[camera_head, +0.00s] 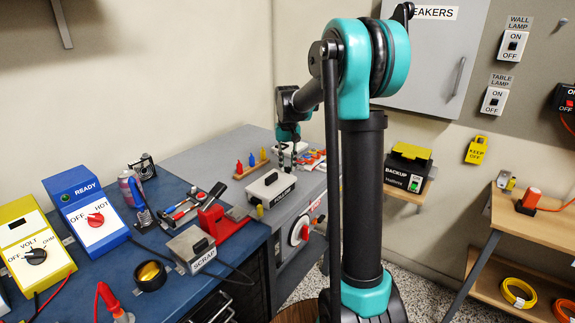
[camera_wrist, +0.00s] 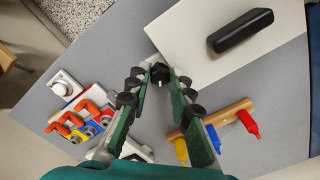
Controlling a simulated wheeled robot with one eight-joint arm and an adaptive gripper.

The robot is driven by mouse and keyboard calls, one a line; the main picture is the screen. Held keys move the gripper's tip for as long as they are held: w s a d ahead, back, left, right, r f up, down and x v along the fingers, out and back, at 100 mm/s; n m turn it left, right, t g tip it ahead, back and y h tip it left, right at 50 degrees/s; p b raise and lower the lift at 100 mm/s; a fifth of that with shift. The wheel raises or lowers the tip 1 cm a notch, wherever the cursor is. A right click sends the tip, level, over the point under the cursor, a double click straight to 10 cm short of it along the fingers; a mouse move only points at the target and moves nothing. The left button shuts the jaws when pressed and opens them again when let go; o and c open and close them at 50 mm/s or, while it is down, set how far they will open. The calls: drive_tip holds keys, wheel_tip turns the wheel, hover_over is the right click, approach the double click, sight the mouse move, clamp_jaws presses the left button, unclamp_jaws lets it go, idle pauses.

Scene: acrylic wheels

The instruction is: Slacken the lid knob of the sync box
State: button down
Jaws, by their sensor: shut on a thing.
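The sync box looks to be the pale box (camera_head: 268,192) with a black handle on the grey bench in the head view; the lettering on its front is too small to read surely. In the wrist view its white lid (camera_wrist: 205,65) fills the top right, with the black handle (camera_wrist: 240,30) on it. A dark lid knob (camera_wrist: 160,69) is at the lid's corner. My gripper (camera_wrist: 160,78) has its fingertips on either side of this knob and is shut on it. In the head view my gripper (camera_head: 287,160) is at the box's far side, and the knob cannot be made out.
A red dial (camera_head: 300,231) is on the bench front. A scrap box (camera_head: 190,249) and tools crowd the blue bench at left.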

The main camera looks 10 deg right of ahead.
sight(288, 167)
drive_tip(key=shift+n, duration=2.3)
drive_tip(key=c, duration=1.3)
unclamp_jaws()
drive_tip(key=shift+c, duration=0.2)
wheel_tip(288, 167, up, 12)
drive_tip(key=s+d+f+m+t, duration=0.2)
drive_tip(key=s+f, duration=0.9)
drive_tip(key=s, duration=0.4)
drive_tip(key=s+d+f+m+t, duration=0.2)
drive_tip(key=s+f, duration=1)
drive_tip(key=s, duration=0.3)
drive_tip(key=shift+s+f, duration=0.15)
drive_tip(key=shift+f, duration=0.15)
